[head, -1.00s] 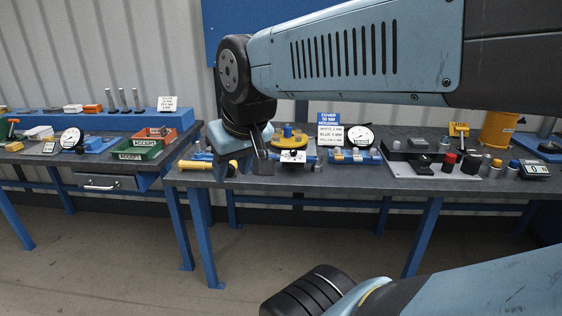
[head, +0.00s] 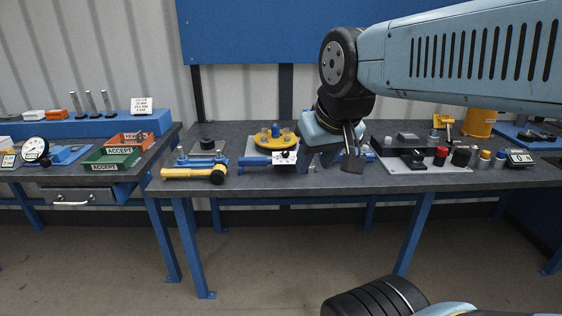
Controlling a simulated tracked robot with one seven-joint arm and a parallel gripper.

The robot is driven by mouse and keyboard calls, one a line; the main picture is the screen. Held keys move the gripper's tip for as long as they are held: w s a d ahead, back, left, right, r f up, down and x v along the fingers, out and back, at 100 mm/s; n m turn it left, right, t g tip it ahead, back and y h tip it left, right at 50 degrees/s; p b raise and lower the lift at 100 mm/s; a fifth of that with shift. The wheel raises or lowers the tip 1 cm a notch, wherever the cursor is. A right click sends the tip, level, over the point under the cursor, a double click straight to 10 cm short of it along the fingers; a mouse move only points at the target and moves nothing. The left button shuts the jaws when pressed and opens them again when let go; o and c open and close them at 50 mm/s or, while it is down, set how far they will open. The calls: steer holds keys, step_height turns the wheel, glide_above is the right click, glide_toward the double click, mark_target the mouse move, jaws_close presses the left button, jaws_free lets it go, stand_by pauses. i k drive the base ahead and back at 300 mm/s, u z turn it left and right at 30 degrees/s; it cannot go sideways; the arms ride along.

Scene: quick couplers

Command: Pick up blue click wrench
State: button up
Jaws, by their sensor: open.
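A blue tool (head: 201,161), which looks like the blue click wrench, lies on the bench at the left end, just behind a yellow wrench (head: 194,173). Its details are too small to make out. My gripper (head: 340,162) is well to the right of both wrenches, low over the front part of the bench. It points down, is open and appears empty. It hides part of the bench behind it.
A yellow round fixture (head: 275,139) and a white block (head: 284,157) with a blue bar stand between the wrenches and my gripper. A plate with knobs (head: 421,160) is at right. A side bench (head: 120,178) carries green and orange trays.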

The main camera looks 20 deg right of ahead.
mark_target(279, 163)
steer(key=z, duration=0.1)
steer(key=i, duration=1)
steer(key=u, duration=0.1)
